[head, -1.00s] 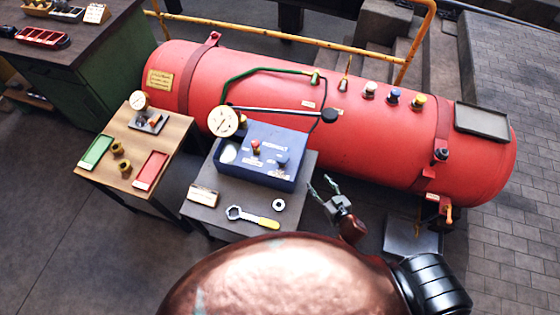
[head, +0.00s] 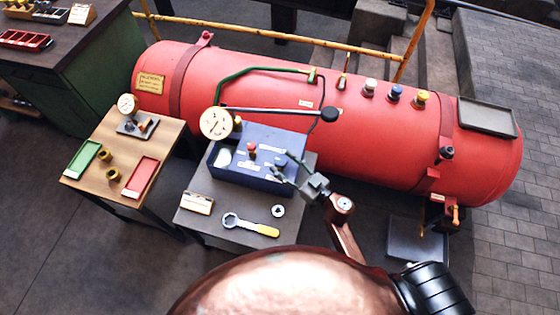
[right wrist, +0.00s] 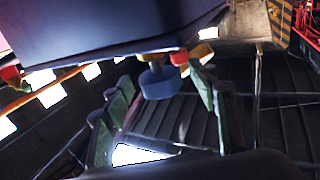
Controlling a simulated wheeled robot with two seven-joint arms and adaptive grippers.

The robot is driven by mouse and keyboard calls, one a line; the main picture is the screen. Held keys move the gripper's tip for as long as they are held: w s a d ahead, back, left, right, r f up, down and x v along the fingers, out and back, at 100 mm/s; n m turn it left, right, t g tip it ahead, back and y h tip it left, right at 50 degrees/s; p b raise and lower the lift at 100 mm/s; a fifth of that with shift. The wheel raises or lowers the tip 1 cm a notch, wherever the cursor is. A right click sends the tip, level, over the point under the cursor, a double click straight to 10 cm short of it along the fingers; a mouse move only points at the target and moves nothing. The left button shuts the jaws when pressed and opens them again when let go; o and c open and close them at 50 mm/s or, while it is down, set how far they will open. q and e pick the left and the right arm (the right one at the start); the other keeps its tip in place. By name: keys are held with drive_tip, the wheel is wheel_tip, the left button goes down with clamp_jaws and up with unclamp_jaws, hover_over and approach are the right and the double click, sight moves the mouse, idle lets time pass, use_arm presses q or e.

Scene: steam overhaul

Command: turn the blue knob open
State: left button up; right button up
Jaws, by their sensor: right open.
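The blue box (head: 232,178) stands on a small grey table and carries a red knob (head: 252,147) and a blue knob (head: 280,163) on its panel. My right gripper (head: 284,169) is open at the right end of the box, its fingertips close to the blue knob. In the right wrist view the blue knob (right wrist: 158,83) shows between the two spread fingers of the right gripper (right wrist: 162,95), and I see no clear contact. My left gripper is not in view.
A wrench (head: 250,225), a nut (head: 278,211) and a small sign (head: 198,203) lie on the grey table. A wooden table (head: 100,185) stands at the left.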

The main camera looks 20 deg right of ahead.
drive_tip(key=shift+x, duration=0.8)
drive_tip(key=shift+c, duration=0.4)
drive_tip(key=shift+d, duration=0.1)
drive_tip(key=c, duration=1.1)
